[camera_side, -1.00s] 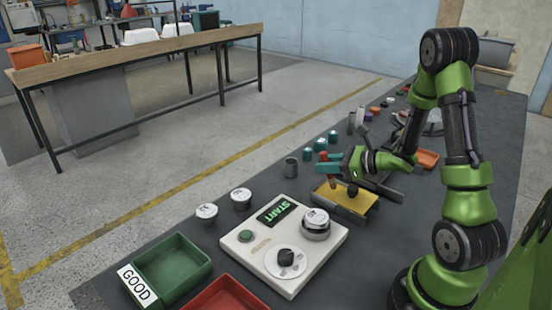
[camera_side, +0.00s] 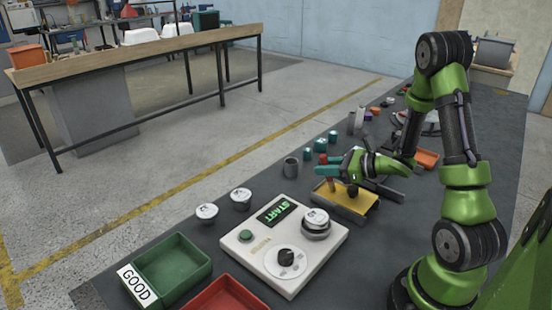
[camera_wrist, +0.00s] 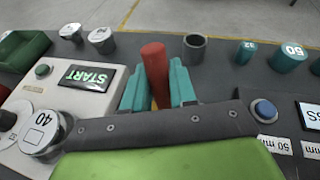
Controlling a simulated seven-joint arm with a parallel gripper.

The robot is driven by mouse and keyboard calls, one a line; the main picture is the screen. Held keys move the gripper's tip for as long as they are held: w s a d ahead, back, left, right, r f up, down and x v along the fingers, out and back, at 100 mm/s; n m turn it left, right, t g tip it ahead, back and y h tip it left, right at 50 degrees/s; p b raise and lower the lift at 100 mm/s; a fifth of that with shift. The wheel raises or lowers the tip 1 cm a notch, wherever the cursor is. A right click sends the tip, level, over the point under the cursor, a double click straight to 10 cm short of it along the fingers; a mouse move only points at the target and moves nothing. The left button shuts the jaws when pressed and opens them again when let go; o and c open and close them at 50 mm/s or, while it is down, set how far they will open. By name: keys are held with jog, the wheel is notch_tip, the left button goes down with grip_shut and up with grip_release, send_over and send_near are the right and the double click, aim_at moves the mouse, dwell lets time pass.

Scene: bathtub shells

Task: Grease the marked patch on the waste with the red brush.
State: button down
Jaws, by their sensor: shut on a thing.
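My gripper (camera_side: 328,170) has teal fingers, shut on the red brush (camera_wrist: 155,66). In the wrist view the brush's red handle stands between the fingers, slightly tilted. In the side view a bit of red shows above the fingers and the handle shows below them. The brush tip is hidden or too small to tell, so contact is unclear. I cannot make out the waste or its marked patch.
A white panel (camera_side: 262,236) with a START display, button, dial and silver cylinder stands in front of the block. A green GOOD tray (camera_side: 187,262) and a red tray (camera_side: 226,294) lie nearer. A grey cup (camera_side: 290,167) and teal weights (camera_wrist: 288,57) stand behind.

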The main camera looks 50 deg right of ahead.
dwell(0.4)
jog(key=shift+r, duration=3.5)
